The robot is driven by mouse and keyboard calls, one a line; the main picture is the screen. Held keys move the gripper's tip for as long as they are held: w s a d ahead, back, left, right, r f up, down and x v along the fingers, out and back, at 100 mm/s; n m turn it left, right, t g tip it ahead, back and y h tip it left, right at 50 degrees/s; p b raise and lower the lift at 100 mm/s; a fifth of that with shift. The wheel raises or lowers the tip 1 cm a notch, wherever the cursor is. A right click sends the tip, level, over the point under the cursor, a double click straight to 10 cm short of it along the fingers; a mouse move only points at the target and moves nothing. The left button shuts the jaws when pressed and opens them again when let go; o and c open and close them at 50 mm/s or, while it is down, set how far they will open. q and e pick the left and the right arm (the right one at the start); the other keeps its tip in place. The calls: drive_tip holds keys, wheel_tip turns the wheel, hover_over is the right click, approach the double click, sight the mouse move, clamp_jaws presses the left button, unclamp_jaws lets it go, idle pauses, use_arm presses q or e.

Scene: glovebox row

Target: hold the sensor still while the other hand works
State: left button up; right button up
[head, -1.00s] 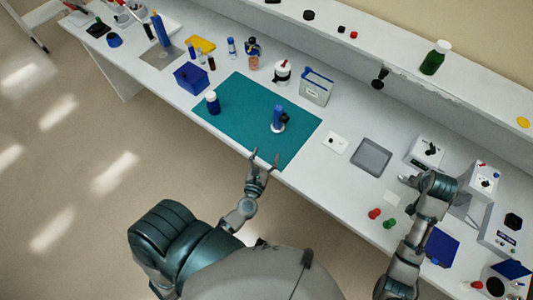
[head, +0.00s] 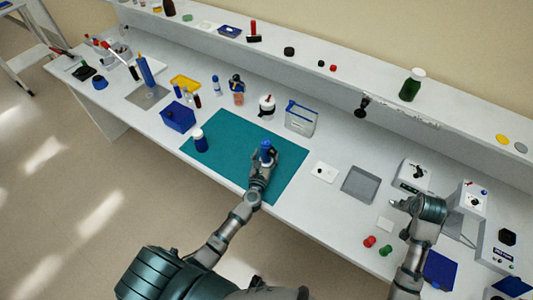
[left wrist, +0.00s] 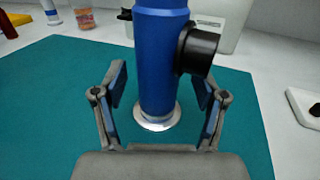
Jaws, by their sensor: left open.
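The sensor is a blue upright cylinder with a black side knob and a pale round base. It stands on the teal mat (head: 225,139) in the head view (head: 266,150) and fills the middle of the left wrist view (left wrist: 161,65). My left gripper (left wrist: 161,88) is open, with one finger on each side of the blue body and visible gaps. In the head view my left gripper (head: 264,160) partly hides the sensor's lower part. My right gripper (head: 402,202) is over the bench at the right; its fingers are too small to read.
A blue bin (head: 178,116), a clear box (head: 300,118) and a white-lidded jar (head: 267,105) stand around the mat. A grey tray (head: 361,185) and a white plate (head: 323,172) lie to its right.

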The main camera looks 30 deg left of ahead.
use_arm(q)
drive_tip(key=shift+w+a, duration=0.25)
drive_tip(key=shift+w, duration=0.2)
drive_tip(key=shift+d, duration=0.1)
clamp_jaws()
idle(0.6)
